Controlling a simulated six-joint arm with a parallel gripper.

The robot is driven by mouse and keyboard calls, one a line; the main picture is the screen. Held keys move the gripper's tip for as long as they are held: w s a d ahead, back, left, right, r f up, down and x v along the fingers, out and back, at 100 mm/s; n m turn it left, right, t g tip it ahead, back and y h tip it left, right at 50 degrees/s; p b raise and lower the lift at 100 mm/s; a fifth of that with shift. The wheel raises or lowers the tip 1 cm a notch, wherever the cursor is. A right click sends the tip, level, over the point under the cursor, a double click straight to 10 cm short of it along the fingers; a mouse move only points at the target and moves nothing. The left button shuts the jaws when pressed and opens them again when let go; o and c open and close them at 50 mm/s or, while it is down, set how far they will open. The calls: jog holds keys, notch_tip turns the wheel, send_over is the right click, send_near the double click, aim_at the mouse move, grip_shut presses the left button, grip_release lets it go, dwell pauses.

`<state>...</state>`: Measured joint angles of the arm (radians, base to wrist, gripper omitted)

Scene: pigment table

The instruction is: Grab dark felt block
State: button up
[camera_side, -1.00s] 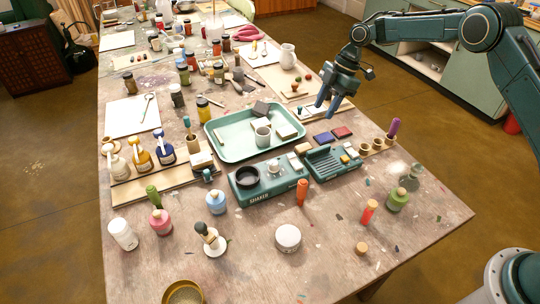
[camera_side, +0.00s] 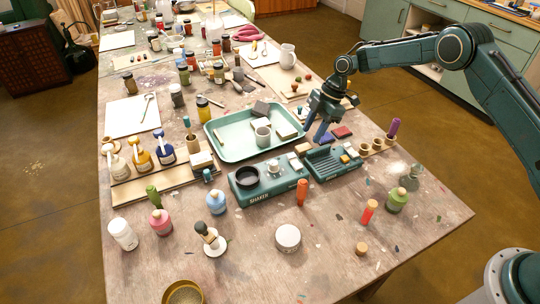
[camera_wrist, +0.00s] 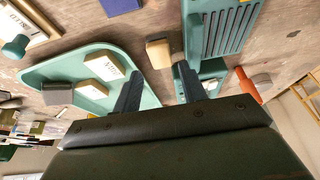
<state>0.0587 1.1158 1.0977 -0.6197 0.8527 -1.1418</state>
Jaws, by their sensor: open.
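The dark felt block (camera_side: 261,108) is a dark grey block at the back edge of the green tray (camera_side: 213,139). In the wrist view the dark grey block (camera_wrist: 58,93) lies in the tray (camera_wrist: 35,75), near its left side, beside two pale blocks. My gripper (camera_side: 314,131) is open and empty, above the table just right of the tray and apart from the block. In the wrist view its fingers (camera_wrist: 159,84) point over the tray's edge, with the block well to their left.
The green shaker (camera_side: 268,188) and a ribbed green unit (camera_side: 330,163) stand in front. Blue and red pads (camera_side: 342,132) lie under and right of my gripper. Paint bottles stand left of the tray.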

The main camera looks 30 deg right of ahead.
aim_at(305, 146)
jog(key=shift+a+f, duration=0.15)
jog(key=shift+f, duration=0.2)
jog(key=shift+x, duration=2.6)
jog(key=c, duration=0.7)
jog(key=shift+r, duration=0.15)
notch_tip(305, 146, up, 20)
jog(key=shift+f, duration=0.1)
